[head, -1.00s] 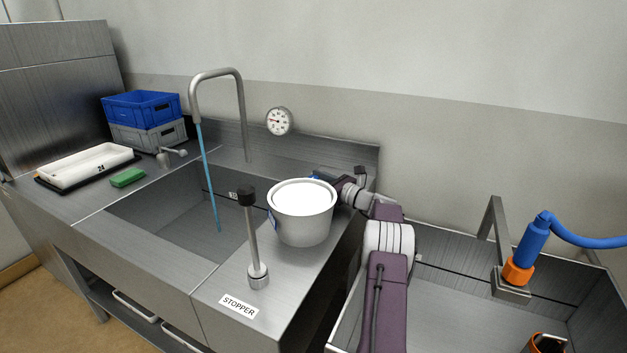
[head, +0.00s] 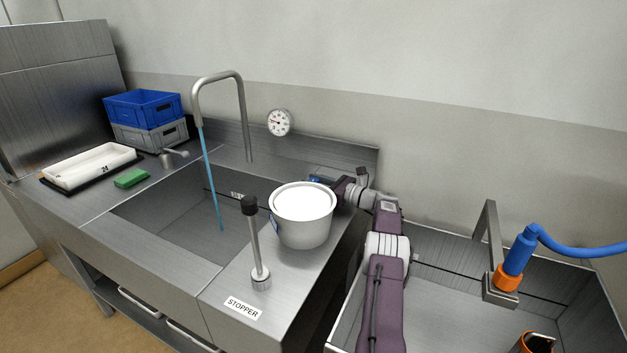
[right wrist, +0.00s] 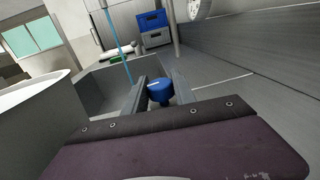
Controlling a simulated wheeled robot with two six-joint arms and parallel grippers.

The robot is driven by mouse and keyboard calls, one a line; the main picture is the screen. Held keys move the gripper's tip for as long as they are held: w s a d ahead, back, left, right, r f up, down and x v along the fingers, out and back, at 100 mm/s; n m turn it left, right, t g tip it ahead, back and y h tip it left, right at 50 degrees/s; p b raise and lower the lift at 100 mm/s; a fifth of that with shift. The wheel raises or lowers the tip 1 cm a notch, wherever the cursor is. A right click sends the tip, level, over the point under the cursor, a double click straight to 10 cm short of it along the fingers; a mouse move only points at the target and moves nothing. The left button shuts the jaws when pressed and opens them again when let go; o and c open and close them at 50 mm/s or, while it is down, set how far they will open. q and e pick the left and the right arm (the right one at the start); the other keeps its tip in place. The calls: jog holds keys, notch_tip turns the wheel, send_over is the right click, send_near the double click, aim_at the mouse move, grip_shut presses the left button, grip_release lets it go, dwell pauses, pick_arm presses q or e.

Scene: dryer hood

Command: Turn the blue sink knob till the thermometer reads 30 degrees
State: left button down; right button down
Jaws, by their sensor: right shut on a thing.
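The blue sink knob (right wrist: 160,91) shows in the right wrist view between the fingers of my right gripper (right wrist: 158,92), which is shut on it. In the head view my right arm reaches behind the white pot, and the pot hides most of the gripper and knob. The round thermometer (head: 280,123) is on the wall behind the sink; its needle points to the left part of the dial, but the numbers are too small to read. Its edge also shows in the right wrist view (right wrist: 198,8). Water runs from the tall tap (head: 217,77) into the sink basin (head: 175,215). My left gripper is not in view.
The white pot (head: 303,226) stands close in front of my right gripper. The stopper lever (head: 257,245) stands upright at the basin's right. Blue and grey crates (head: 143,108), a white tray (head: 90,165) and a green sponge (head: 131,178) lie at left. A blue sprayer (head: 519,252) is at right.

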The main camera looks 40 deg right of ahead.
jog(key=c, duration=1)
grip_release()
jog(key=shift+c, duration=0.2)
jog(key=v, duration=0.9)
jog(key=shift+r, duration=0.1)
